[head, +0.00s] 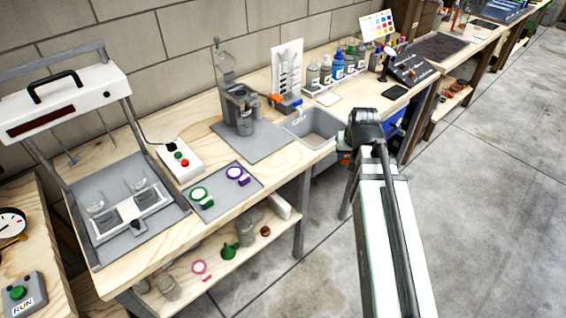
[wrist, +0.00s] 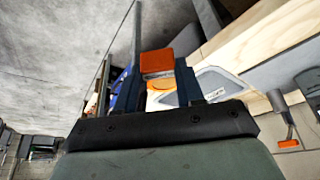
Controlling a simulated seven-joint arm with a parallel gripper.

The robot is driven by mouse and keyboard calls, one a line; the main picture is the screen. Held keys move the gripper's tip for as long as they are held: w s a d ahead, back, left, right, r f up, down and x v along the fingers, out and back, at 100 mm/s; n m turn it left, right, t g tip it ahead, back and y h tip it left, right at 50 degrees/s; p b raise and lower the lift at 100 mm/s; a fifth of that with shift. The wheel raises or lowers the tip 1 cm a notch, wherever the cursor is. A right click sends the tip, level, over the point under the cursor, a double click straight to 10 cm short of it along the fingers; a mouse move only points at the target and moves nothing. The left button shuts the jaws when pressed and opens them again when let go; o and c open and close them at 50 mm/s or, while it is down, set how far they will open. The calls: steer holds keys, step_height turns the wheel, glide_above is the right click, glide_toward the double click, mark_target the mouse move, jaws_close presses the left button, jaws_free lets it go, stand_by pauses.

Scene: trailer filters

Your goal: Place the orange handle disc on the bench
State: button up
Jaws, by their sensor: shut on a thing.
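My gripper (wrist: 162,84) is shut on the orange handle disc (wrist: 157,62), whose orange block stands out between the dark fingers in the wrist view. Part of the disc's lower side is hidden by the fingers and palm. In the head view the gripper is mostly hidden behind my arm, at the bench's front edge by the grey sink; a small orange patch (head: 345,156) shows there. The wooden bench (head: 205,118) runs along the wall. A grey mat (head: 215,207) on it carries a green handle disc (head: 199,194) and a purple handle disc (head: 237,174).
The grey sink (head: 314,125) is set in the bench beside my gripper. A grey stand (head: 240,110), a control box (head: 180,160) and several bottles (head: 338,66) occupy the bench top. A lower shelf (head: 225,265) holds loose items.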

steer(key=w+a+r+n, duration=0.1)
steer(key=w+a+r, duration=0.2)
steer(key=w+a, duration=0.35)
steer(key=r+n+g+y, duration=0.2)
steer(key=n+g+y, duration=0.25)
steer(key=n, duration=1.25)
glide_above(299, 158)
steer(key=d, duration=0.2)
steer(key=shift+s+a+f, duration=0.1)
steer(key=shift+f, duration=2.4)
steer(key=shift+a+f, duration=0.1)
steer(key=shift+f, duration=2.4)
steer(key=shift+f, duration=0.1)
steer(key=o, duration=1)
